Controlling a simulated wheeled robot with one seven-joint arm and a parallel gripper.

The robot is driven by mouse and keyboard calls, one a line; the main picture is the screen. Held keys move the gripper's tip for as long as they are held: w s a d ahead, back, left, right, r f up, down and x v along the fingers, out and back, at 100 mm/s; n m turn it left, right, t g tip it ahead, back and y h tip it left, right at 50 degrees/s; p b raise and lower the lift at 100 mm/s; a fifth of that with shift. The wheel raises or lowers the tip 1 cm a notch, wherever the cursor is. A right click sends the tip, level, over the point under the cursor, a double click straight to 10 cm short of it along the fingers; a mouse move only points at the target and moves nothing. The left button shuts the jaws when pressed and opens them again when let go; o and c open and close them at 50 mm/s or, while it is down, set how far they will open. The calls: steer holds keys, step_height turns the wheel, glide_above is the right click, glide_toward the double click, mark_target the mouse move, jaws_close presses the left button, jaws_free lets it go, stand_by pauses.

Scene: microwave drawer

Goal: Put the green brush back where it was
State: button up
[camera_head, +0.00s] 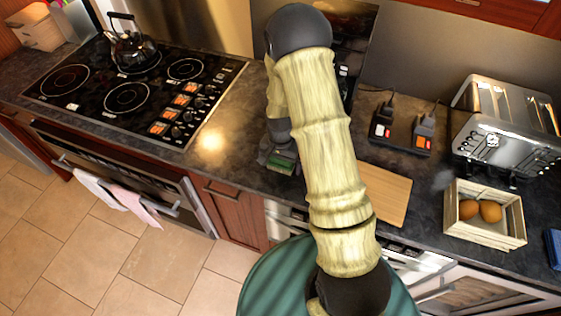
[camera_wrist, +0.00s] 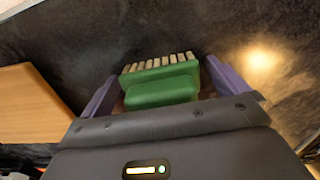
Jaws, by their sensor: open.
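The green brush (camera_wrist: 161,90) lies between the two purple fingers of my gripper (camera_wrist: 161,73) in the wrist view, with its pale bristles toward the far side. A gap shows beside the brush on each side, so the fingers are open around it. In the head view a small green part of the brush (camera_head: 281,166) shows just below my gripper (camera_head: 277,160), over the dark counter near its front edge. The rest of the brush is hidden there by my gripper. I cannot tell whether the brush rests fully on the counter.
A wooden cutting board (camera_head: 387,193) lies right of my gripper; it also shows in the wrist view (camera_wrist: 30,105). The stove (camera_head: 130,95) with a kettle (camera_head: 128,48) is on the left. A crate (camera_head: 485,228) of round brown items and a toaster (camera_head: 500,140) stand right.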

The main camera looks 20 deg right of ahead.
steer(key=shift+r, duration=0.1)
step_height(320, 180, up, 12)
steer(key=b, duration=0.2)
steer(key=shift+b, duration=0.35)
steer(key=shift+r, duration=0.1)
stand_by(0.4)
steer(key=shift+s+r, duration=0.2)
steer(key=shift+s, duration=0.1)
steer(key=s+r+n+t, duration=0.1)
steer(key=s+r+n, duration=0.1)
steer(key=s, duration=0.5)
steer(key=s+r+n+t, duration=0.1)
steer(key=s+r+n, duration=0.2)
steer(key=s+n, duration=0.2)
steer(key=shift+s+r+t, duration=0.25)
steer(key=shift+s+t, duration=0.05)
steer(key=shift+s, duration=0.55)
